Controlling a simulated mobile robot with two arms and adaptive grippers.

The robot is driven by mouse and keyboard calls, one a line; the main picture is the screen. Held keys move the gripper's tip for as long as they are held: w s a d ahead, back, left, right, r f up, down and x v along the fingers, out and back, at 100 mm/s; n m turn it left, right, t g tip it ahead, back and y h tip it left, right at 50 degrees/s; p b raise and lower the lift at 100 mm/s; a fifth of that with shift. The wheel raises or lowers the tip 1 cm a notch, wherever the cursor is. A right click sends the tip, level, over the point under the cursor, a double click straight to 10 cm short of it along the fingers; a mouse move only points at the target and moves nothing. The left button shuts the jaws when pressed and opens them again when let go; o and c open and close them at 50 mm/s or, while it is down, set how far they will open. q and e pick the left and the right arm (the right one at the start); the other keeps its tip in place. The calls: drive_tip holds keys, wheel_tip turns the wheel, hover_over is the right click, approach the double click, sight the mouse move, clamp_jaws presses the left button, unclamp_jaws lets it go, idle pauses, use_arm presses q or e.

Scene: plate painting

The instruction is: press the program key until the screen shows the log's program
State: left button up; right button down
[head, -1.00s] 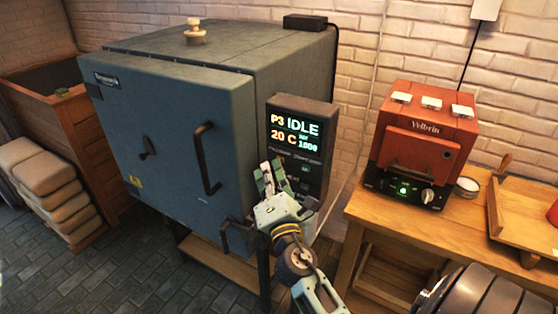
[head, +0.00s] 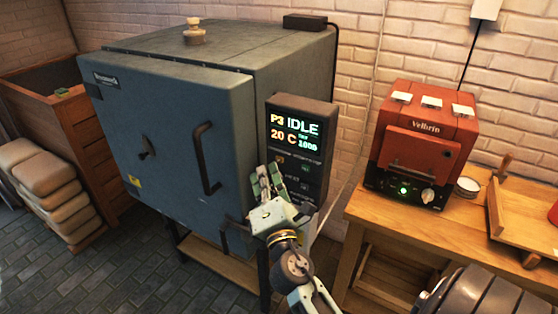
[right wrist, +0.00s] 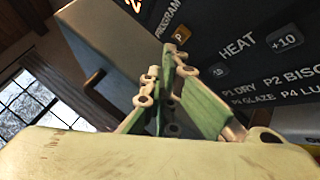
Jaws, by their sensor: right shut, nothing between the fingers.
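The large grey-blue kiln (head: 175,130) carries a dark control panel (head: 314,168) on its right front side. Its screen (head: 296,130) reads P3 IDLE, 20 C, set 1000. In the right wrist view the program key (right wrist: 179,32), marked P, sits beside the word PROGRAM. A +10 key (right wrist: 285,40) lies beside HEAT, above a printed list of programs P1 to P4. My right gripper (head: 267,171) is shut and empty in front of the panel's lower left. Its fingertips (right wrist: 165,62) appear close below the program key; I cannot tell contact. No log shows.
A small red kiln (head: 424,140) stands on the wooden bench (head: 362,210) to the right, with a small round dish (head: 467,186) beside it. The kiln's door handle (head: 206,160) sticks out left of my gripper. Stacked sacks (head: 45,185) lie at far left.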

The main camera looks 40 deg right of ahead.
drive_tip(key=shift+s+a+b, duration=0.2)
drive_tip(key=shift+s+a, duration=0.1)
drive_tip(key=shift+a, duration=0.45)
drive_tip(key=shift+s+a+b, duration=0.2)
drive_tip(key=shift+s+a, duration=0.1)
drive_tip(key=shift+a, duration=0.45)
drive_tip(key=shift+s+a+b, duration=0.2)
drive_tip(key=shift+s+a, duration=0.1)
drive_tip(key=shift+a, duration=0.45)
